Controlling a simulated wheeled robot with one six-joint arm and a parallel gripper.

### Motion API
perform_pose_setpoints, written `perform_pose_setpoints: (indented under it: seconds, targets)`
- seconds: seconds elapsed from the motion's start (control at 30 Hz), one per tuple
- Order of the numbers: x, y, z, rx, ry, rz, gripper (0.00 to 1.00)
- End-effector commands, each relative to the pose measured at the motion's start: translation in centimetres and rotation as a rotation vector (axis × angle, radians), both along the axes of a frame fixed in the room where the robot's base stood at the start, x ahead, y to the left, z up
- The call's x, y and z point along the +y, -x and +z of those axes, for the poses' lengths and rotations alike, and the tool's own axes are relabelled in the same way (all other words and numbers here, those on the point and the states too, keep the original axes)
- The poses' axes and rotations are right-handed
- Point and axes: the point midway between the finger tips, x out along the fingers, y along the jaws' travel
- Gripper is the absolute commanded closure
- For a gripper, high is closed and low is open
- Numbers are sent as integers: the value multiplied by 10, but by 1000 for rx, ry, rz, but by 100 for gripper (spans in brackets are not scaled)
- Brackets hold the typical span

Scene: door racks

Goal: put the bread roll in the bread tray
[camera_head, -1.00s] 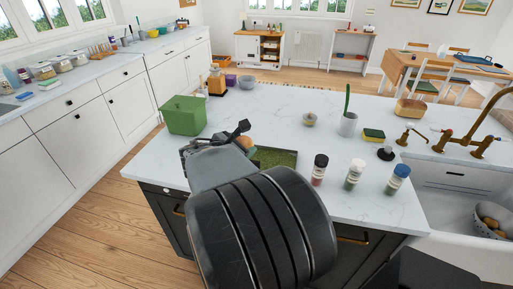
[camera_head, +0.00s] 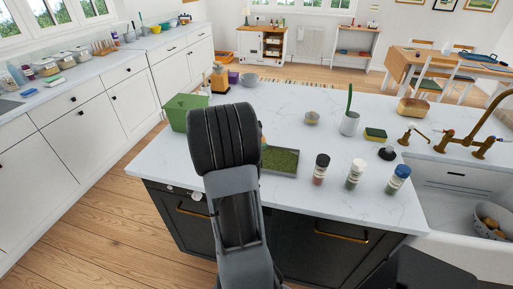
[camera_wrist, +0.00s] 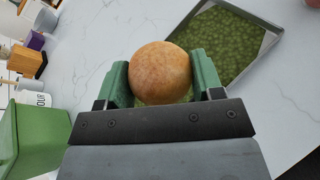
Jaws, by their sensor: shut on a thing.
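The bread roll (camera_wrist: 160,72) is round and golden brown. In the wrist view it sits between the green-padded fingers of my gripper (camera_wrist: 160,68), which is shut on it. In the head view my arm hides the gripper and nearly all of the roll. A shallow grey-rimmed tray with a mottled green bottom (camera_head: 281,161) lies on the island top, right of my arm; it is the likely bread tray. In the wrist view this tray (camera_wrist: 232,42) is just beyond and right of the roll, with its bottom bare where it shows.
A green box (camera_head: 180,112) stands left of my arm. Red-, white- and blue-marked jars (camera_head: 354,174) stand right of the tray. A utensil crock (camera_head: 349,124), a sponge (camera_head: 375,134) and a basket (camera_head: 411,108) are farther back.

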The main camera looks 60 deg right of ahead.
Motion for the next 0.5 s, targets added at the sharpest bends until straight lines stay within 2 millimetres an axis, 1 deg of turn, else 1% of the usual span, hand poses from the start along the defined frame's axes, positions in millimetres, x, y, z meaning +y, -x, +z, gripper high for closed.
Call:
perform_pose_setpoints:
  seconds: [0.2,0.27,0.4,0.5]
  targets:
    - [-6,-4,-9,2,0,1,65]
    - [-10,-7,-15,1,-1,0,65]
    - [-9,-6,-33,4,-2,0,65]
    - [-9,-6,-41,2,-1,0,65]
